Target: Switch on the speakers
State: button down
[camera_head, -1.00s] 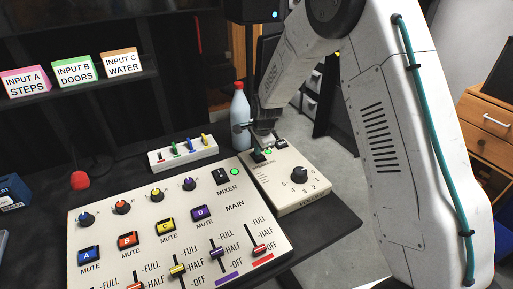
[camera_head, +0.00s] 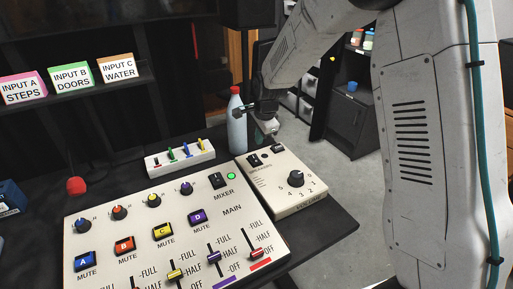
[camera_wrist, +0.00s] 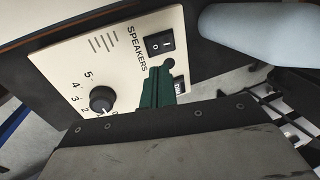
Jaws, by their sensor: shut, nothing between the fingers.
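The cream speakers box (camera_head: 290,190) stands right of the mixer on the dark table. Its black rocker switch (camera_head: 254,161) is near the back left corner, with O and I marks in the wrist view (camera_wrist: 159,45); I cannot tell which side is pressed. The small lamp beside the switch looks dark. The volume knob (camera_head: 296,179) is nearer the front. My gripper (camera_head: 268,136) is shut and empty, above the back of the box. In the wrist view its green fingers (camera_wrist: 157,75) appear beside the switch, partly covering the panel.
The mixer (camera_head: 150,215) has a lit green lamp (camera_head: 231,176). A bottle with a red cap (camera_head: 236,125) stands close left of my gripper. A black loudspeaker (camera_head: 248,12) is at the back, showing no light.

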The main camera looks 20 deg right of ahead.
aim_at(253, 155)
jog(key=shift+v, duration=2.15)
jog(key=shift+s, duration=0.1)
jog(key=shift+w+a+r, duration=0.1)
jog(key=shift+w+a, duration=0.05)
jog(key=shift+w, duration=0.45)
jog(key=x, duration=1.4)
jog(key=shift+w, duration=0.3)
